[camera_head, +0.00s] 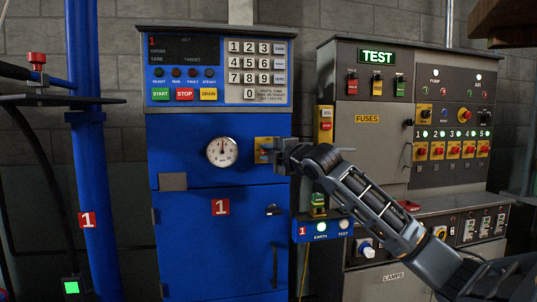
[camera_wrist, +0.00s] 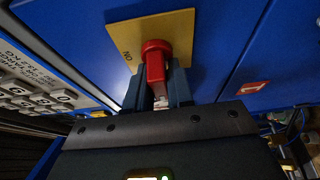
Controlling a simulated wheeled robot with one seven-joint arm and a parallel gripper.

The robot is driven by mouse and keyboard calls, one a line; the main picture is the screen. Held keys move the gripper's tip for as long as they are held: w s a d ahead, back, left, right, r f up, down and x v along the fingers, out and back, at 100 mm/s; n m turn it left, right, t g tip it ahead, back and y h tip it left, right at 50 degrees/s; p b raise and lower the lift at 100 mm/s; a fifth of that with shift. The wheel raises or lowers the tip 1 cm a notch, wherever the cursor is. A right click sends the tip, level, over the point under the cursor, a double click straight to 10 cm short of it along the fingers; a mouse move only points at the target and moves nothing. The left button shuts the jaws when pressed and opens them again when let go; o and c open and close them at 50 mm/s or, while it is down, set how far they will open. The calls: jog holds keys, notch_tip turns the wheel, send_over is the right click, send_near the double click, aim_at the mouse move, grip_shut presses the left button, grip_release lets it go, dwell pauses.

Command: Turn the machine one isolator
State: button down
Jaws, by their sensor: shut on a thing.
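The machine one isolator is a red rotary handle (camera_wrist: 156,62) on a yellow plate (camera_wrist: 124,36), set on the blue front of machine one. "ON" is readable on the plate in the wrist view. In the head view the yellow plate (camera_head: 262,143) shows right of the round gauge, and the handle is mostly hidden by my gripper. My gripper (camera_wrist: 158,92) is shut on the red handle, with a dark finger on each side of it. In the head view my gripper (camera_head: 282,155) reaches the plate from the right.
The blue cabinet (camera_head: 180,240) carries a keypad (camera_head: 258,70), a gauge (camera_head: 222,151) and a "1" label (camera_head: 220,207). A grey TEST panel (camera_head: 385,150) with switches stands to the right. A blue earth/test box (camera_head: 323,229) sits below my arm. A blue pipe (camera_head: 88,150) stands left.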

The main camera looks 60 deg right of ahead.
jog(key=shift+w+a+f, duration=0.1)
jog(key=c, duration=1.1)
grip_release()
jog(key=b+v, duration=0.1)
jog(key=v, duration=0.6)
jog(key=shift+s+a, duration=0.1)
jog(key=shift+s, duration=0.3)
